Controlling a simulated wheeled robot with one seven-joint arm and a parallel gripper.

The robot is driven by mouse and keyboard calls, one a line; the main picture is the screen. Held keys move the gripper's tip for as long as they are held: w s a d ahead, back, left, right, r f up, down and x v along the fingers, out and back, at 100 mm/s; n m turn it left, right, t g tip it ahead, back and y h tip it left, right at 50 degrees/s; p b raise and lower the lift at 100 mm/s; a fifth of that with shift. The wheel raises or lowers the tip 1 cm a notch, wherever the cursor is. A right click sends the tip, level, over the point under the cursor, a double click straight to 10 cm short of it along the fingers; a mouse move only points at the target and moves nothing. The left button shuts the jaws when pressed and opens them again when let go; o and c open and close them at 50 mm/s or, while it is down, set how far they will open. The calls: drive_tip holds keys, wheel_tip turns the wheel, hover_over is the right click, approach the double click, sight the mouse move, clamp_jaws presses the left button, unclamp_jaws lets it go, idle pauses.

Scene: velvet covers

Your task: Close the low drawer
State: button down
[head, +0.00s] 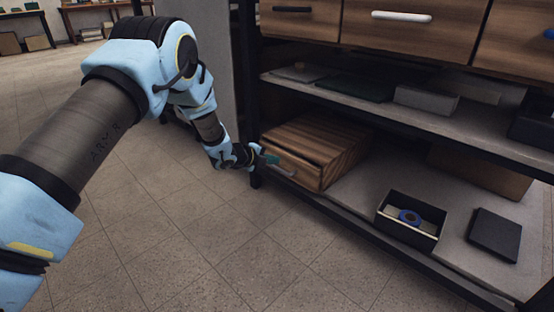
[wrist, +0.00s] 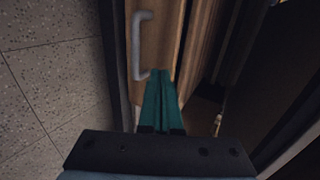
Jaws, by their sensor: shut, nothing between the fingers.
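The low drawer (head: 298,172) is in a brown wooden cabinet (head: 325,138) on the bottom shelf. Its front has a pale grey bar handle (head: 284,172), which also shows in the wrist view (wrist: 137,45). How far the drawer stands out from the cabinet is hard to tell. My gripper (head: 271,158) is shut and empty, with its green fingers at the upper left part of the drawer front. In the wrist view its fingertips (wrist: 160,74) are beside the lower end of the handle, not around it. I cannot tell whether they touch the wood.
A dark post (head: 256,165) stands close to my gripper. The middle shelf (head: 400,115) is above the cabinet. An open black box (head: 410,220) with a blue ring and a dark flat block (head: 494,234) lie to the right. The tiled floor (head: 190,240) in front is clear.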

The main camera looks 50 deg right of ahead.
drive_tip(key=p+v, duration=0.3)
drive_tip(key=v, duration=0.5)
drive_tip(key=shift+a, duration=0.3)
drive_tip(key=shift+w+r, duration=0.1)
